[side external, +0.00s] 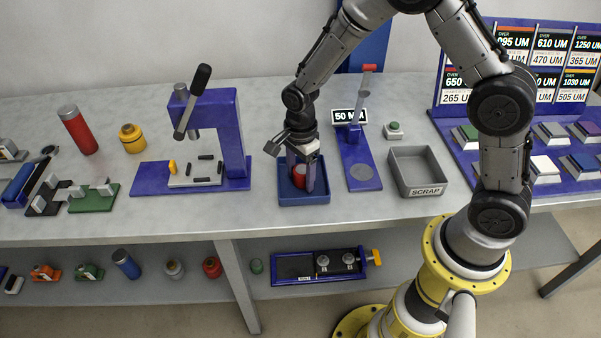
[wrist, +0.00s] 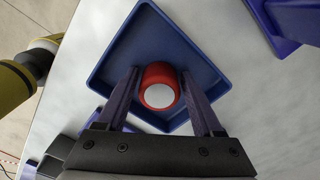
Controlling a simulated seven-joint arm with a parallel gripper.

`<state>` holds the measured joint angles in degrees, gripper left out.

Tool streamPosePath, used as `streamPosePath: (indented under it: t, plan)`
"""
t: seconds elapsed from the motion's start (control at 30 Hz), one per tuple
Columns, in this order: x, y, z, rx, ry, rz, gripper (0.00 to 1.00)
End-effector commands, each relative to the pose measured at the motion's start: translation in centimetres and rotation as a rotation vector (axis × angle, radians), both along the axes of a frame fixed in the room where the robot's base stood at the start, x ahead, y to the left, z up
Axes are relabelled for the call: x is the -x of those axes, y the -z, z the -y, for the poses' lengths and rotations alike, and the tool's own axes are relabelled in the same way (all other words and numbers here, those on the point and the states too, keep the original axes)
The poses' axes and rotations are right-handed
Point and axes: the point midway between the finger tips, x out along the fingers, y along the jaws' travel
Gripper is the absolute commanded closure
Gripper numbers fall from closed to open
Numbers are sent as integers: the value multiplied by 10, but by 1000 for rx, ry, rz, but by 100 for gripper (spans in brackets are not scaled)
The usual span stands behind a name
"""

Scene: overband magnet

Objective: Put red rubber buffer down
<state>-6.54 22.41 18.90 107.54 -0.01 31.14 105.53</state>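The red rubber buffer (wrist: 149,73) is a short red cylinder with a pale round end. In the wrist view it is between my two gripper fingers (wrist: 160,76). The fingers lie close along both its sides; whether they press on it is unclear. In the side view the buffer (side external: 299,173) is low inside the blue square tray (side external: 305,201), partly hidden by a finger. My gripper (side external: 303,180) points down into the tray. The tray's rim also shows around the buffer in the wrist view (wrist: 106,62). Contact between buffer and tray floor is hard to see.
A blue press (side external: 237,140) with a lever stands left of the tray. A blue stand (side external: 356,158) with a 50 MM sign is close on the right. A grey SCRAP bin (side external: 425,190) is farther right. A red cylinder (side external: 80,132) and yellow jar (side external: 132,140) stand at the left.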

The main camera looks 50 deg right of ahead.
Motion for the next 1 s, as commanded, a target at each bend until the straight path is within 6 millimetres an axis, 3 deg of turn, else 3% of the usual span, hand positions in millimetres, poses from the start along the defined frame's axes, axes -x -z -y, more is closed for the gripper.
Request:
streamPosePath:
  t: [0.07, 0.47, 1.0]
  plan:
    - [0, 0, 0, 0, 0, 0, 16]
    - [-1, -7, 0, -1, 0, 3, 16]
    - [-1, -105, 0, 0, 0, 5, 16]
